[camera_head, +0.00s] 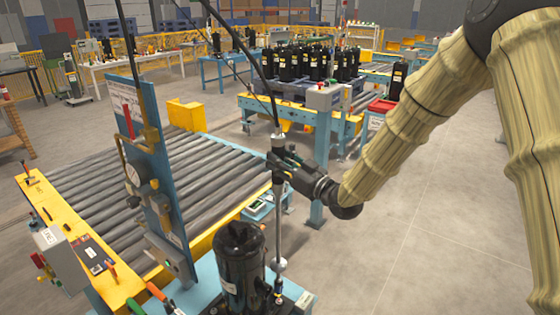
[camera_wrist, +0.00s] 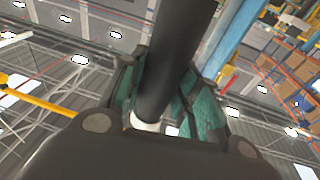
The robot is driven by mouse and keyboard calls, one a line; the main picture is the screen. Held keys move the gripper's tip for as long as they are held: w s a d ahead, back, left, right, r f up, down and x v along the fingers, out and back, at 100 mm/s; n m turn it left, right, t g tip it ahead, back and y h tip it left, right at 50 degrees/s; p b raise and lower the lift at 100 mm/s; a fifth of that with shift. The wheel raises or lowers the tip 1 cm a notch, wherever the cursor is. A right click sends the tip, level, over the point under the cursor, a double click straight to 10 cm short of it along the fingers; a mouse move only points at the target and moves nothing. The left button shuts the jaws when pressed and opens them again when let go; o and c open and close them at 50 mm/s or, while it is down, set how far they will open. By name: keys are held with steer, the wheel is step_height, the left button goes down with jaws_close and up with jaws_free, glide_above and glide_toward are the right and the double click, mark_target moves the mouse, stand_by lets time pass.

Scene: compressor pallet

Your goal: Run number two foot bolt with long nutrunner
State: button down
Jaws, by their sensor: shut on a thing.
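My gripper (camera_head: 281,160) is shut on the long nutrunner (camera_head: 279,220), a slim upright tool with a cable or hose at its top. The nutrunner's lower end reaches down just right of a black compressor (camera_head: 240,262) on a blue stand at the bottom of the head view. I cannot tell whether its tip touches a bolt; the foot bolts are too small or hidden to make out. In the wrist view, the green-padded fingers (camera_wrist: 158,100) lie on both sides of the dark nutrunner shaft (camera_wrist: 180,50).
A blue gauge panel (camera_head: 150,165) stands left of the tool, before a roller conveyor (camera_head: 120,185) with yellow edges. A pallet of black compressors (camera_head: 310,62) stands on another conveyor behind. Hoses hang from above near the tool. Open floor (camera_head: 430,230) lies to the right.

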mark_target(283, 187)
steer(key=shift+d+f+b, duration=0.1)
steer(key=shift+b, duration=0.2)
steer(key=shift+s+f, duration=0.1)
steer(key=shift+f, duration=0.1)
step_height(283, 187, down, 2)
steer(key=shift+b, duration=0.9)
steer(key=shift+f+b, duration=0.75)
steer(key=shift+f, duration=0.25)
steer(key=shift+f+b, duration=1.45)
steer(key=shift+f, duration=0.4)
stand_by(1.4)
